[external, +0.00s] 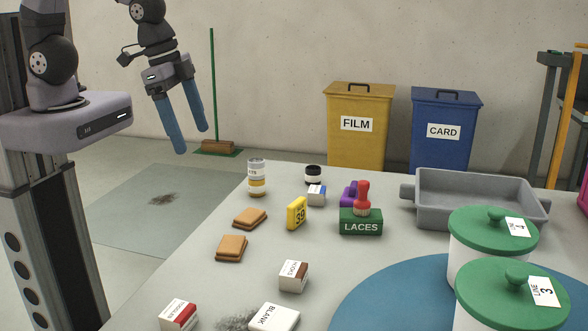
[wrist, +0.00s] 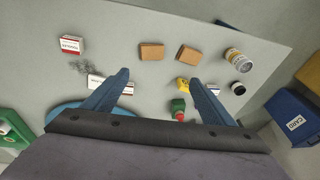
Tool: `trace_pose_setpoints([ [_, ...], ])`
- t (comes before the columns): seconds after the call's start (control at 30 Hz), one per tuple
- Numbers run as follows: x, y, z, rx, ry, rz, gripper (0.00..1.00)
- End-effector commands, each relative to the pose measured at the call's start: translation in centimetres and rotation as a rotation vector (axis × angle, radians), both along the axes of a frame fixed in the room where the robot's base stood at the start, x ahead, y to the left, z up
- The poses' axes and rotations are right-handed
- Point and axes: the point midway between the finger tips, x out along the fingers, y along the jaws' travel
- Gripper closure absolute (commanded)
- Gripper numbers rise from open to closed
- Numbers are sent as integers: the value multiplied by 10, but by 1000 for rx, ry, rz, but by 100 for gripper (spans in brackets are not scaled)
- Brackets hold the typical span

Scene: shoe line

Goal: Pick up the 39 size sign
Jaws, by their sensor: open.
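The 39 size sign (external: 297,213) is a small yellow block with a dark "39" on its face, standing on the grey table in the external view. In the wrist view the yellow sign (wrist: 183,84) shows between my fingers, nearer the right one, which may hide part of it. My gripper (external: 194,143) has two blue fingers spread apart, empty, high up and left of the table. The fingers also show in the wrist view (wrist: 160,78), well apart with nothing between their tips.
A grey tray (external: 478,222) and green-lidded tubs (external: 492,232) stand right.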

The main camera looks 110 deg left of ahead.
Motion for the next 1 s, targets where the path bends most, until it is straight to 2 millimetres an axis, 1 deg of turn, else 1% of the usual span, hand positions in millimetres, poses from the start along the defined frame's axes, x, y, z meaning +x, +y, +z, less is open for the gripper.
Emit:
trace_pose_setpoints([
  [0.03,18,18,-27,26,-54,14,22],
  [0.07,29,28,-34,42,-92,18,22],
  [0.1,45,42,-42,62,-144,22,22],
  [0.2,79,74,-61,103,-268,19,22],
  [0.3,110,103,-78,129,-389,5,22],
  [0.4,135,127,-95,139,-500,-21,22],
  [0.5,154,146,-112,132,-602,-58,22],
  [0.6,167,160,-132,108,-694,-103,22],
  [0.73,175,173,-160,50,-795,-170,22],
  [0.9,170,178,-191,-51,-883,-250,22],
  [1.0,164,178,-204,-105,-911,-285,22],
])
